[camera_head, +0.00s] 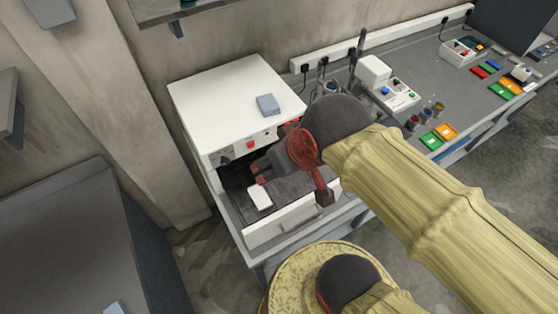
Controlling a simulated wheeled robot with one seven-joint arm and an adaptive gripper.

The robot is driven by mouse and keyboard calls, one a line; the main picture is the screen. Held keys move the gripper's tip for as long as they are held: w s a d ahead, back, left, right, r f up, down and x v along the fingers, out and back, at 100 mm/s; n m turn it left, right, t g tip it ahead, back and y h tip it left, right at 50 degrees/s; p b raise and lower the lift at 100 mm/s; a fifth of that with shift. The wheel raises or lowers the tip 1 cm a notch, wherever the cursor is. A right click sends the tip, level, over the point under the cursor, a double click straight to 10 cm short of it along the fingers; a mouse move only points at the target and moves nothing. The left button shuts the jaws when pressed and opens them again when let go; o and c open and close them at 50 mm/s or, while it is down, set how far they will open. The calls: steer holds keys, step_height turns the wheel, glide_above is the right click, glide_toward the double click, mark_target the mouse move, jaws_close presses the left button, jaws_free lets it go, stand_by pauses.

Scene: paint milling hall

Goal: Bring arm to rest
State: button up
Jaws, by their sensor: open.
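My gripper (290,186) is at the end of my arm, over the open front of a white box-shaped machine (235,95). Its dark red fingers are spread apart, with one toward the left and one lower right. A small white block (260,196) lies in the machine's dark open drawer (282,230), just left of the fingers and apart from them as far as I can see. My yellow-sleeved arm (440,210) reaches in from the right and hides part of the bench and the machine's right side.
A grey-blue block (268,104) lies on the machine's top. The grey bench (425,60) runs back right with a white device (388,84), small paint pots (426,115) and green and orange trays (438,136). A dark cabinet (70,235) stands at left. A wall shelf is above.

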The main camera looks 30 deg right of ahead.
step_height(320, 180, down, 14)
steer(key=b, duration=1.3)
steer(key=shift+r, duration=0.25)
steer(key=shift+c, duration=1.1)
